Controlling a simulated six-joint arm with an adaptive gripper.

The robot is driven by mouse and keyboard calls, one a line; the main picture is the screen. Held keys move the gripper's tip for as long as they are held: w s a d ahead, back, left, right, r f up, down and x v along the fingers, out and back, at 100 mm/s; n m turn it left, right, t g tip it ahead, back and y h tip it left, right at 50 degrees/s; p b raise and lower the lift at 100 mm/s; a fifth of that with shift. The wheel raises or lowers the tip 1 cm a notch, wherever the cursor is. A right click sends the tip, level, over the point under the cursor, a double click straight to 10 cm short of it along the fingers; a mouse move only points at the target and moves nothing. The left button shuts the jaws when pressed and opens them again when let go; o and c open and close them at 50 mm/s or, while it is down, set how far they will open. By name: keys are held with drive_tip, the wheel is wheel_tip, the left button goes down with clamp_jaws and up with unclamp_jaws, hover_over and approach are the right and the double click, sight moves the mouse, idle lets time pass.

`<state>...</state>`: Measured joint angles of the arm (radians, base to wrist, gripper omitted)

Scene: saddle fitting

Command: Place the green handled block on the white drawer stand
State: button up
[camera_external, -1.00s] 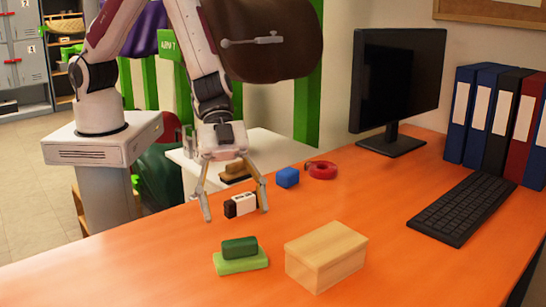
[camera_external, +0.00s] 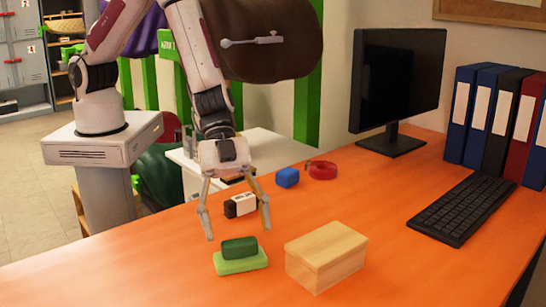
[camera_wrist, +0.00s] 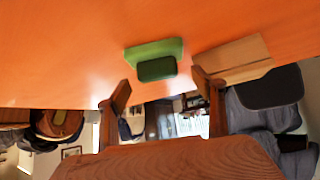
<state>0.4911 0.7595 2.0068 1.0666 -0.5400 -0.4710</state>
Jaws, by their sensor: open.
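The green handled block (camera_external: 240,263), light green below with a dark green handle on top, lies on the orange desk. In the wrist view the block (camera_wrist: 172,47) is just beyond my fingers, its dark handle lined up between them. My gripper (camera_external: 238,233) is open and empty, pointing down, with its fingertips apart on either side just behind and above the block. In the wrist view the open fingers (camera_wrist: 160,88) frame the handle. The white drawer stand (camera_external: 272,147) is behind the desk, partly hidden by my arm; its drawers are not clearly visible.
A wooden box (camera_external: 326,257) stands close to the right of the green block. A black and white block (camera_external: 240,205), a blue cube (camera_external: 287,177) and a red tape roll (camera_external: 321,170) lie farther back. A monitor (camera_external: 398,85) and a keyboard (camera_external: 462,209) are at the right.

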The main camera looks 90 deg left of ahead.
sight(239, 239)
drive_tip(key=shift+d+f, duration=0.7)
drive_tip(key=shift+x, duration=1)
drive_tip(key=shift+w, duration=0.1)
drive_tip(key=shift+c, duration=0.4)
drive_tip(key=c, duration=1.2)
drive_tip(key=shift+c, duration=0.2)
drive_tip(key=shift+r, duration=0.15)
drive_tip(key=shift+r, duration=4.9)
